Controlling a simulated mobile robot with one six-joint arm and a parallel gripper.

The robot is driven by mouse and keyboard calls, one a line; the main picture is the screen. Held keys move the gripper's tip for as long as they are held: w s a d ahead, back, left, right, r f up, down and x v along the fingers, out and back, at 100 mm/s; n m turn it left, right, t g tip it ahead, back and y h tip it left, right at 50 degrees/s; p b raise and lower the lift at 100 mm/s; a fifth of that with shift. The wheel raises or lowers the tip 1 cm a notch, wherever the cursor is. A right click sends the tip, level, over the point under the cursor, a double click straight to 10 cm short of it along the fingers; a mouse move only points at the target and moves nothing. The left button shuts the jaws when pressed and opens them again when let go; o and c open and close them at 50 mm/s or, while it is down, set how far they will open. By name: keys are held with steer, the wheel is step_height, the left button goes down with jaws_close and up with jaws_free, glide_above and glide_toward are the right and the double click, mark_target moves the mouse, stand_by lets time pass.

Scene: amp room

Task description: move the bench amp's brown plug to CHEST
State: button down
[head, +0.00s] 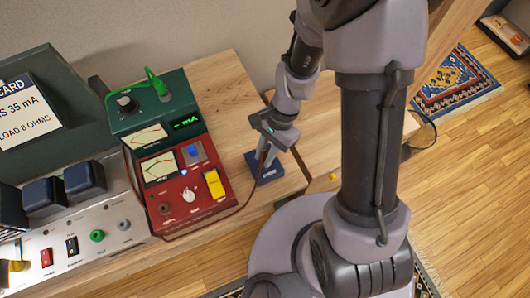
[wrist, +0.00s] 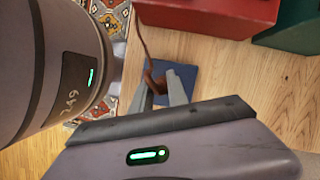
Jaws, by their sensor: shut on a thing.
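My gripper (head: 264,162) points down over the wooden bench, right of the red meter box. In the wrist view its two grey fingers (wrist: 161,92) are shut on the brown plug (wrist: 153,80), and a brown cord runs up from it. In the head view the plug itself is hard to make out. A small blue block (head: 273,172) is at the fingertips; the wrist view shows it as a blue square (wrist: 183,77) behind the plug. I cannot tell whether the plug touches it. The bench amp (head: 75,243) has a silver front panel with coloured sockets. No CHEST label is legible.
The red meter box (head: 190,190) and the green meter box (head: 152,103) with a green lead stand left of my gripper. A brown cord (head: 205,228) loops along the red box's front. A card (head: 25,112) stands at far left. Bare wood (head: 225,90) lies behind.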

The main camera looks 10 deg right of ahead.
steer(key=shift+f+b, duration=0.75)
steer(key=shift+f, duration=0.15)
steer(key=c, duration=1.2)
jaws_free()
steer(key=shift+r, duration=0.1)
steer(key=p+v, duration=0.7)
steer(key=v, duration=1)
steer(key=shift+d, duration=0.15)
